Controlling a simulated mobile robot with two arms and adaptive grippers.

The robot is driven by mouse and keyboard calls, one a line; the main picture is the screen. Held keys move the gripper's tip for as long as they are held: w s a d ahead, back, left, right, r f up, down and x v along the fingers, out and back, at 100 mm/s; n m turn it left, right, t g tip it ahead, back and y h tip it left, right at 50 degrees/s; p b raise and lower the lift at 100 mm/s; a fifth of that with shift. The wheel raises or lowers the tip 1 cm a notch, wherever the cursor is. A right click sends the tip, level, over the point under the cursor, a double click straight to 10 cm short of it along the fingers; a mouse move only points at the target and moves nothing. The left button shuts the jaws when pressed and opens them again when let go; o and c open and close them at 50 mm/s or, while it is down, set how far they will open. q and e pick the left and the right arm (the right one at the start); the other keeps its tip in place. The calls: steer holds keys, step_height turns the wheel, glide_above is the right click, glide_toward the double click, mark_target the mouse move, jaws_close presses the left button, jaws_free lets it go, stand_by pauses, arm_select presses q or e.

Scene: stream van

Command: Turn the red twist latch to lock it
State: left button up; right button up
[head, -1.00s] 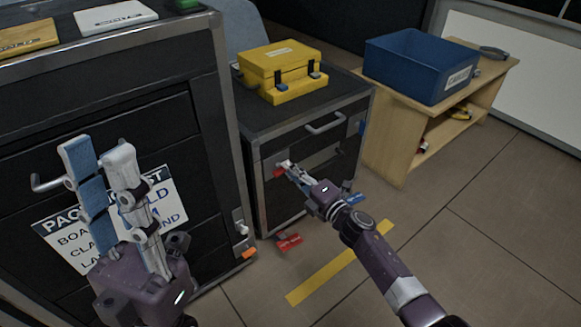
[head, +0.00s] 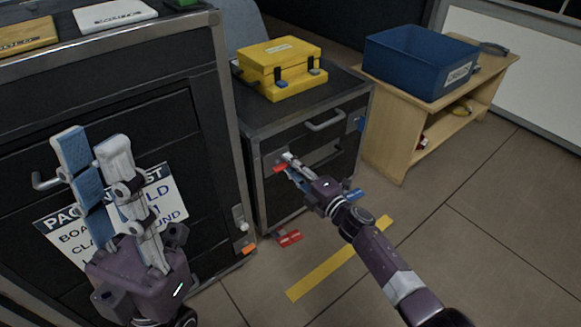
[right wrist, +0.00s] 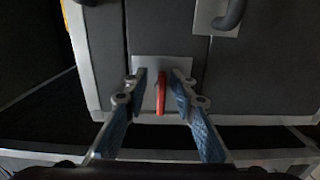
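The red twist latch (head: 280,169) is on the front of the low dark cabinet (head: 273,126), near its left edge. In the right wrist view the red latch (right wrist: 161,93) stands upright in the picture on a light metal plate (right wrist: 150,67). My right gripper (head: 289,162) is at the cabinet front. Its two fingers (right wrist: 161,82) are apart, one on each side of the latch, with a visible gap on both sides. My left gripper (head: 92,143) is open and empty in front of the tall cabinet on the left, well away from the latch.
The low cabinet has a drawer handle (head: 325,121) and a yellow case (head: 281,62) on top. A wooden shelf (head: 392,135) with a blue bin (head: 408,67) stands right of it. The floor at right is clear.

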steer(key=shift+f, duration=0.1)
steer(key=shift+s, duration=0.1)
steer(key=v, duration=1.1)
steer(key=shift+s+d, duration=0.2)
steer(key=shift+s, duration=0.15)
